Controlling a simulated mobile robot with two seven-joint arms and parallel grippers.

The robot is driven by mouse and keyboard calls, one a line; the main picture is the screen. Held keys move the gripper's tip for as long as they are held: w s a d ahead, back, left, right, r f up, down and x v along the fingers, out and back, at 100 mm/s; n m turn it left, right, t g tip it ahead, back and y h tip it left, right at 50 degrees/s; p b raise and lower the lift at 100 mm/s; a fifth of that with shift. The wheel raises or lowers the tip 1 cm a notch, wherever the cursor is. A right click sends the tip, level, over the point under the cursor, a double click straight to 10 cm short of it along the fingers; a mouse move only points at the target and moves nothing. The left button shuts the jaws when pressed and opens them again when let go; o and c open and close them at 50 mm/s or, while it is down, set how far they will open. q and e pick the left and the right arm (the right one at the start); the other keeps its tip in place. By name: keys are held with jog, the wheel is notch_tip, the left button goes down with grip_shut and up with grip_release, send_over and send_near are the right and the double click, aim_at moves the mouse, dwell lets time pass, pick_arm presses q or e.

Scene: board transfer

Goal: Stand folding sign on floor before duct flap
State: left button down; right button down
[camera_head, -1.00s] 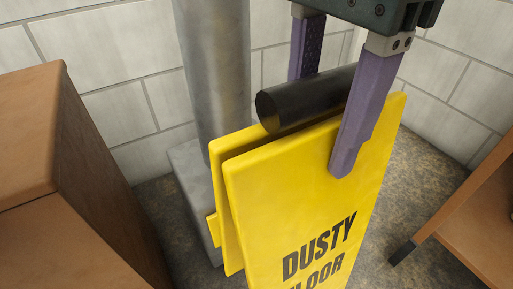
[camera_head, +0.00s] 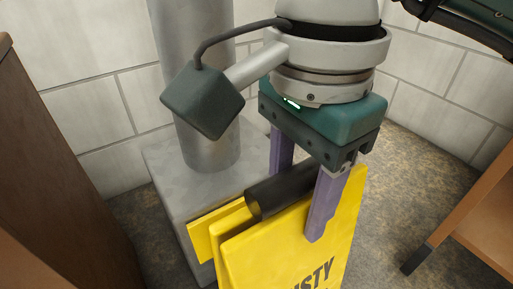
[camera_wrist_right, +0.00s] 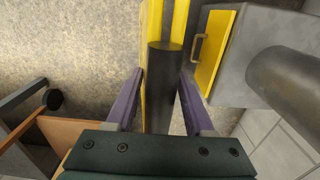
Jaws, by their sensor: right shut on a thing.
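The yellow folding sign (camera_head: 290,245) hangs upright with its panels nearly closed, black lettering on its front. Its black tubular handle (camera_head: 268,192) lies along the top. My right gripper (camera_head: 298,200) is shut on this handle, one purple finger on each side; the wrist view shows the same grip (camera_wrist_right: 161,85). The sign's lower edge is cut off, so I cannot tell whether it touches the floor. The duct flap (camera_wrist_right: 213,55), a yellow panel with a small handle, is on the grey duct box (camera_wrist_right: 240,60), close beside the sign. My left gripper is not in view.
A round metal duct (camera_head: 205,110) rises from the grey box. A brown cabinet (camera_head: 60,170) stands at left, and a wooden table or shelf (camera_head: 475,225) with a dark foot at right. Bare speckled floor (camera_head: 415,190) lies between sign and table.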

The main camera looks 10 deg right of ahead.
aim_at(283, 275)
jog(key=shift+f+b, duration=1.25)
jog(key=shift+f, duration=0.95)
jog(key=c, duration=0.7)
grip_release()
jog(key=shift+f, duration=0.15)
jog(key=shift+c, duration=0.2)
jog(key=o, duration=0.5)
jog(key=shift+c, duration=0.2)
